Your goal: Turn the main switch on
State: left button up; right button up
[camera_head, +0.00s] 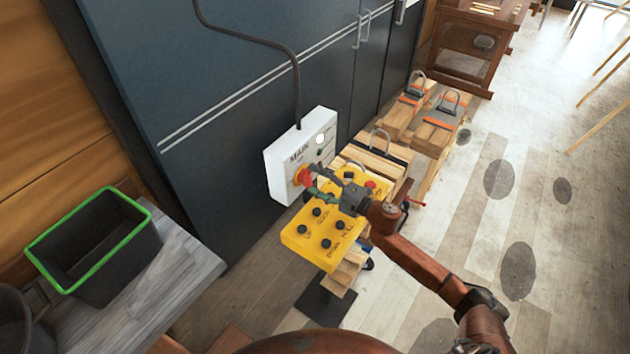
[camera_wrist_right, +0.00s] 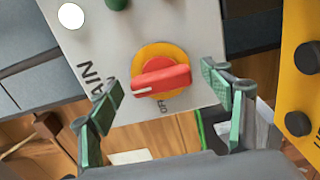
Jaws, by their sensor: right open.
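The main switch (camera_head: 304,176) is a red handle on a yellow disc, on the front of a white box (camera_head: 283,180) marked MAIN. In the right wrist view the red handle (camera_wrist_right: 162,80) lies nearly crosswise, with a white mark at its left end. My right gripper (camera_head: 322,184) is open in front of the box, close to the switch. In the wrist view its green-padded fingers (camera_wrist_right: 160,92) stand on either side of the handle, with gaps on both sides and nothing between them gripped. My left gripper is not in view.
A yellow button panel (camera_head: 297,240) with black knobs and a red button sits just below and right of the white box. Dark cabinets (camera_head: 200,100) stand behind. A green-rimmed bin (camera_head: 95,245) is at left. Clamped timber (camera_head: 440,130) lies at right beside open floor.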

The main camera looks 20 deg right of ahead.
jog(key=shift+s+d+f, duration=0.1)
jog(key=shift+s+d, duration=0.15)
jog(key=shift+s, duration=0.1)
jog(key=v, duration=1.1)
jog(key=shift+d, duration=0.1)
